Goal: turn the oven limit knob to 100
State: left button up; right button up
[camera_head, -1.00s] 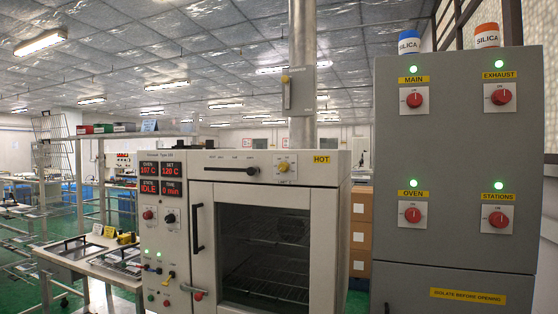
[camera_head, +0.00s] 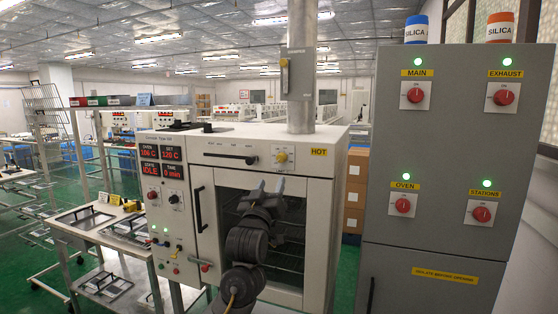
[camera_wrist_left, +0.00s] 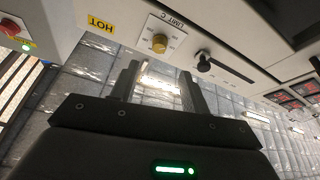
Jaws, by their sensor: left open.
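The oven limit knob (camera_head: 282,157) is a small yellow knob on a pale plate on the oven's upper front, left of the yellow HOT label. In the left wrist view the knob (camera_wrist_left: 159,43) sits on a white plate marked LIMIT C. Its exact setting is too small to read. My left gripper (camera_head: 268,184) is open and empty, in front of the oven door and just below the knob, apart from it. In the left wrist view its two fingers (camera_wrist_left: 158,85) stand apart below the knob. My right gripper is not in view.
The oven (camera_head: 335,195) has a dark lever (camera_head: 230,157) left of the knob and a door handle (camera_head: 200,209). Red displays (camera_head: 161,162) show 106 C, 120 C, IDLE and 0 min. A grey cabinet (camera_head: 440,150) with red switches stands at right.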

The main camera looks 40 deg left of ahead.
aim_at(280, 160)
pick_arm(q)
jog(key=p+x, duration=0.4)
jog(key=x, duration=0.5)
jog(key=shift+w+a+r, duration=0.15)
jog(key=shift+r, duration=0.1)
jog(key=shift+w+a+r+p, duration=0.15)
jog(key=shift+w+a+p, duration=0.1)
jog(key=shift+w+p, duration=0.25)
jog(key=shift+w, duration=0.1)
jog(key=shift+c, duration=0.4)
